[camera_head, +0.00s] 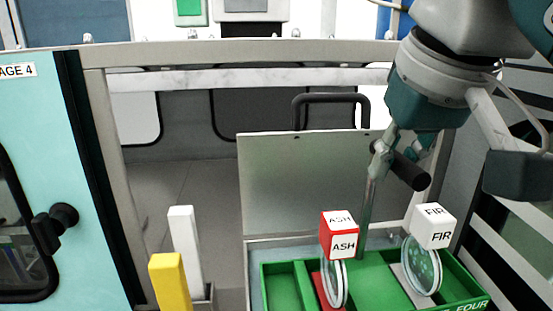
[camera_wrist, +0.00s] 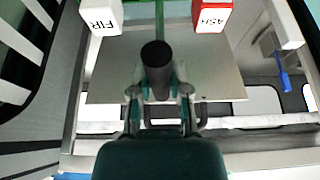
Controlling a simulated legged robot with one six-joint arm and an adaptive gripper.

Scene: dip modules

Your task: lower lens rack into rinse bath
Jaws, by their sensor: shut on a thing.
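The green lens rack (camera_head: 375,287), marked FOUR, is at the lower right of the head view, its near part cut off. A round clear lens (camera_head: 422,266) stands in it under a white FIR block (camera_head: 434,226). Another lens (camera_head: 336,285) stands under a red and white ASH block (camera_head: 339,235). A green upright post (camera_head: 367,213) rises between the blocks to a black handle (camera_head: 411,172). My gripper (camera_head: 386,158) is shut on this handle. In the wrist view the handle (camera_wrist: 157,68) lies between my fingers (camera_wrist: 160,92). I cannot clearly make out the rinse bath.
A grey upright panel (camera_head: 300,180) with a black bar handle (camera_head: 332,97) stands behind the rack. A white post (camera_head: 184,245) and a yellow post (camera_head: 168,281) stand left of the rack. A pale blue cabinet (camera_head: 50,130) is at the far left.

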